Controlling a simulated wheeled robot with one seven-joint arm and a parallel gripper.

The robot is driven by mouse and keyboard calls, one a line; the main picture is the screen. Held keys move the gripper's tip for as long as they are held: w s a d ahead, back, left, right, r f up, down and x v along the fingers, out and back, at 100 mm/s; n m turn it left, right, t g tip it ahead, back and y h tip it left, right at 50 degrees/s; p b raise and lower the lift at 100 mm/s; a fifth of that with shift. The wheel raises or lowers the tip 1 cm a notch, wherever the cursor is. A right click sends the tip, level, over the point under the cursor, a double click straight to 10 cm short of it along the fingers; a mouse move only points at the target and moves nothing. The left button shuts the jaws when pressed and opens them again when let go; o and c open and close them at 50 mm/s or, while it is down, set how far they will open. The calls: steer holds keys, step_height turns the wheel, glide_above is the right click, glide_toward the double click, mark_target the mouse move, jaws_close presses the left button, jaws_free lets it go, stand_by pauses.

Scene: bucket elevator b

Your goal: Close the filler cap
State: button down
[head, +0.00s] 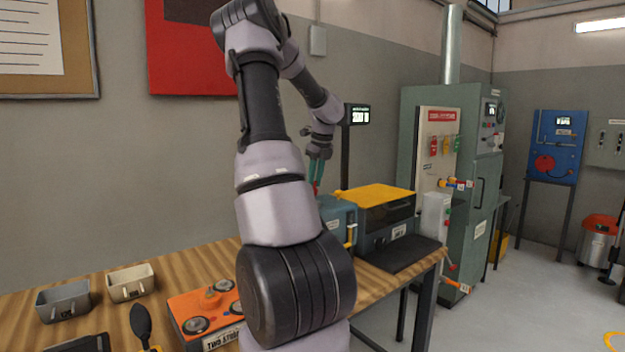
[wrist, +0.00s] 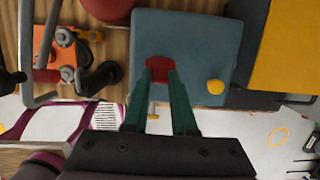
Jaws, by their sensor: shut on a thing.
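My gripper (wrist: 161,74) has green fingers that point down at the top of a blue box (wrist: 205,35). The fingers are shut on a red cap (wrist: 160,64), which appears to be the filler cap and is partly hidden between them. In the head view, my gripper (head: 316,182) is above the blue box (head: 338,213) on the wooden table, and my arm hides part of the scene. A yellow knob (wrist: 215,87) lies on the box to the right of the fingers. I cannot tell whether the cap is seated or raised.
A box with a yellow lid (head: 378,194) stands close to the right of the blue box. An orange two-knob panel (head: 205,308) and two small bins, one grey (head: 64,303) and one cream (head: 130,284), are on the left. A green cabinet (head: 480,190) stands beyond the table.

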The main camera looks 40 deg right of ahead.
mark_target(326, 210)
steer(key=s+t, duration=0.1)
steer(key=s+f+t, duration=0.1)
steer(key=t, duration=0.1)
steer(key=shift+s+t, duration=0.3)
steer(key=shift+s, duration=0.05)
steer(key=s+f+t, duration=0.1)
steer(key=f+t, duration=0.1)
steer(key=t, duration=0.1)
steer(key=shift+s+a+t+h, duration=0.15)
steer(key=shift+s+t+h, duration=0.15)
steer(key=shift+s+h, duration=0.1)
steer(key=f+t, duration=0.1)
steer(key=s+f+t, duration=0.1)
steer(key=t, duration=0.1)
steer(key=shift+s+a+f+t+h, duration=0.1)
steer(key=shift+f+t+h, duration=0.1)
steer(key=shift+f+t, duration=0.55)
steer(key=shift+f+t+h, duration=0.2)
steer(key=shift+f+t, duration=0.05)
steer(key=shift+t, duration=0.9)
steer(key=c, duration=0.7)
jaws_free()
